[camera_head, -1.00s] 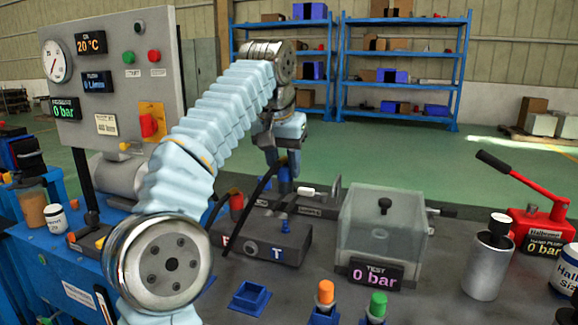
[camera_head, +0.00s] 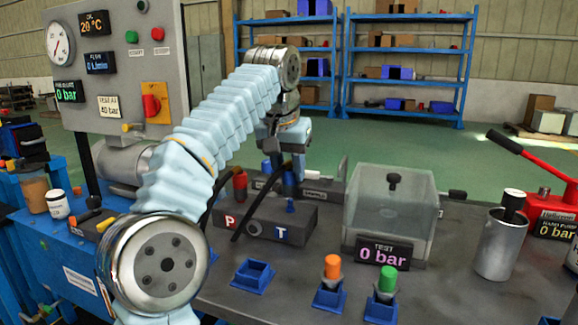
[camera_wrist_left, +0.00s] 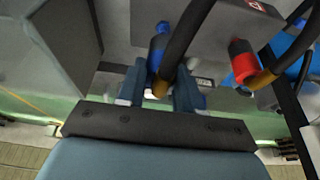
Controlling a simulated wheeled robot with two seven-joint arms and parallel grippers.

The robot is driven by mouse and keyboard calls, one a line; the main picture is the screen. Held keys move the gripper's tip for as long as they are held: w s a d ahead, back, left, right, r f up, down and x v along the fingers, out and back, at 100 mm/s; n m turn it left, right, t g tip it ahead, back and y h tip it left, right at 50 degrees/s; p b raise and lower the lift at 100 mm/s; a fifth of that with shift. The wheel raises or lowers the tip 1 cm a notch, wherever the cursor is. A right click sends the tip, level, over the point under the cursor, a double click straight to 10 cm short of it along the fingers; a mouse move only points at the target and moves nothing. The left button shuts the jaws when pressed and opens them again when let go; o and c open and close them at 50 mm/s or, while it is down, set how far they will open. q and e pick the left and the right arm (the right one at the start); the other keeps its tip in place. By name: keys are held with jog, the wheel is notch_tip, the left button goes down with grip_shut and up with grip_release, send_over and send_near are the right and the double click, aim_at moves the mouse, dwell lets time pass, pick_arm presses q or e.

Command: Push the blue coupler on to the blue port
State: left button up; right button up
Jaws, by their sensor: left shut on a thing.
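The blue coupler (camera_wrist_left: 158,45) is between the two fingers of my left gripper (camera_wrist_left: 160,88) in the left wrist view, with a black hose crossing in front. In the head view, my left gripper (camera_head: 286,172) is shut on the coupler above the dark port block (camera_head: 262,222), which is marked P and T. The small blue port (camera_head: 290,206) stands on the block's T side, just below the coupler. The hose and arm partly hide the grip, and I cannot tell whether coupler and port touch. My right gripper is out of view.
A red coupler (camera_head: 240,186) with its own hose sits at the P side, close to my left gripper. A clear test box (camera_head: 390,215) stands right of the block. Orange (camera_head: 332,268) and green (camera_head: 388,280) capped pieces and an empty blue holder (camera_head: 253,273) are in front.

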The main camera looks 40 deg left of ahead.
pick_arm(q)
jog(key=shift+f+b, duration=0.95)
jog(key=shift+f, duration=0.4)
dwell(0.3)
jog(key=o, duration=1.2)
jog(key=p+v, duration=0.4)
jog(key=v, duration=0.1)
